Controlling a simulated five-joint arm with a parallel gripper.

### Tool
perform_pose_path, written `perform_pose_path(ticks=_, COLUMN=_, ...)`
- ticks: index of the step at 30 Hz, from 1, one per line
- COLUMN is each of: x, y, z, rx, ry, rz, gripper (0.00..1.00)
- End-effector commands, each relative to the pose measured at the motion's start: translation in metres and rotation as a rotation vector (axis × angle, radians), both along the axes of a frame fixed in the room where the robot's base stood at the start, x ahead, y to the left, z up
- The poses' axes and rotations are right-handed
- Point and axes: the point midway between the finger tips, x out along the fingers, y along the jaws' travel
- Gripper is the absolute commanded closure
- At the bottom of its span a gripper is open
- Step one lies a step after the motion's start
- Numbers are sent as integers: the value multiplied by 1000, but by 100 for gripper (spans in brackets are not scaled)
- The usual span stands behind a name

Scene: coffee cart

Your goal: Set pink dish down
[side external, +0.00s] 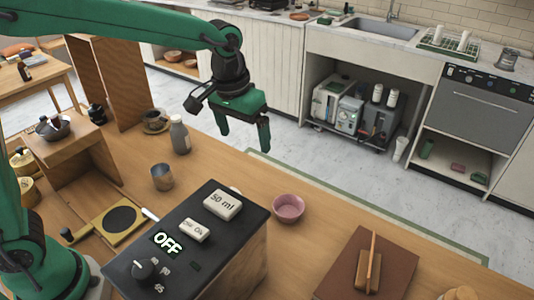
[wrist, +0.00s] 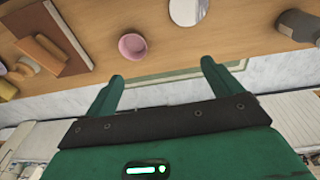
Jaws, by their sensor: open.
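The pink dish (side external: 288,208) is a small round bowl. It stands upright on the wooden counter (side external: 330,225), to the right of the black machine, near the counter's far edge. In the wrist view the pink dish (wrist: 132,46) lies beyond my fingertips, apart from them. My gripper (side external: 243,140) is open and empty, raised above the far edge of the counter, up and left of the dish in the side view. In the wrist view my gripper (wrist: 160,72) shows its two green fingers spread wide with nothing between them.
A black machine (side external: 150,262) marked OFF stands left of the dish. A brown board (side external: 335,270) with a wooden piece lies to the right. A metal cup (side external: 162,177) and a grey bottle (side external: 180,136) stand to the left. The counter around the dish is mostly clear.

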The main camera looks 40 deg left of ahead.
Motion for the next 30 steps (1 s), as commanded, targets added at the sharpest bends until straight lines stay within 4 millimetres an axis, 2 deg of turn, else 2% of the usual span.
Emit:
perform_pose_path(ticks=6, x=-35, y=39, z=28, rx=-9, ry=-70, rz=4, gripper=9)
perform_pose_path(ticks=15, x=-88, y=82, z=47, rx=-7, ry=-164, rz=7, gripper=9)
perform_pose_path(ticks=22, x=-131, y=108, z=49, rx=5, ry=-236, rz=9, gripper=9)
perform_pose_path(ticks=30, x=-176, y=130, z=40, rx=29, ry=-313, rz=12, gripper=9)
